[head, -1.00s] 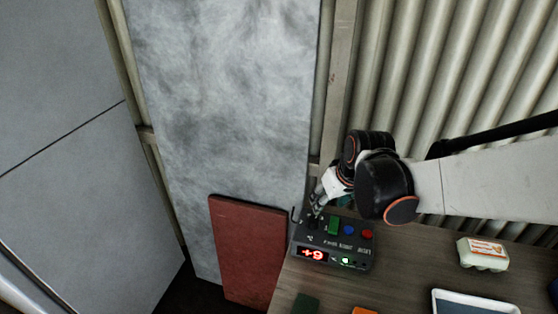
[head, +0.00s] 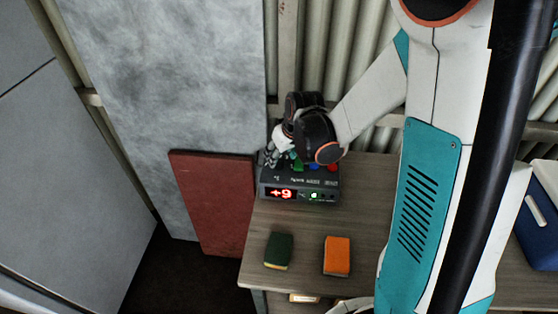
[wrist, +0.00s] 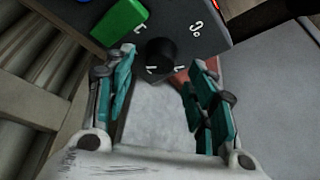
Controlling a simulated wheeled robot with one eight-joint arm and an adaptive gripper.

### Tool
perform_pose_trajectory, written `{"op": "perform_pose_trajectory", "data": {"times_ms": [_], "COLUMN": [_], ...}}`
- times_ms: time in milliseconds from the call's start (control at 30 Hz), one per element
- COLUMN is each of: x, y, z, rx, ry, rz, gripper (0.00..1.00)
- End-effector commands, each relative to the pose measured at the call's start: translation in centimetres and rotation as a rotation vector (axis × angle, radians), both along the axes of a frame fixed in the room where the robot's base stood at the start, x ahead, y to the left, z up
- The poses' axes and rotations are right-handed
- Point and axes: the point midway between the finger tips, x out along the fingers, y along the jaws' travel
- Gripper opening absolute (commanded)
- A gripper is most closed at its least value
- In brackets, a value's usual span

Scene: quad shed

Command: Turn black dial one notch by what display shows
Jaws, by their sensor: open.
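A dark control box (head: 325,191) sits at the back left of the bench, its red display (head: 281,194) reading "+9". A small green light (head: 315,195) is lit to the right of the display. The black dial (wrist: 160,52) shows in the wrist view, near the box's edge beside a green button (wrist: 118,22). My gripper (wrist: 160,86) is open, with its teal-padded fingers to either side just short of the dial. In the head view my gripper (head: 272,157) is over the box's left end and hides the dial.
A dark green block (head: 278,250) and an orange block (head: 337,256) lie on the bench (head: 300,225) in front of the box. A red panel (head: 212,200) leans left of the bench. A blue case (head: 538,225) stands at the right.

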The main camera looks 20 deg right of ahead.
Motion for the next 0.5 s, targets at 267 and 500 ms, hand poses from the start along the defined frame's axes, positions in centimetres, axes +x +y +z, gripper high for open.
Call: {"op": "perform_pose_trajectory", "data": {"times_ms": [267,500], "x": [1.1,1.2], "y": [0.2,0.2], "z": [-2.7,-2.9], "rx": [0.0,0.0], "ry": [0.0,0.0], "rz": [0.0,0.0], "gripper": [0.51,0.51]}}
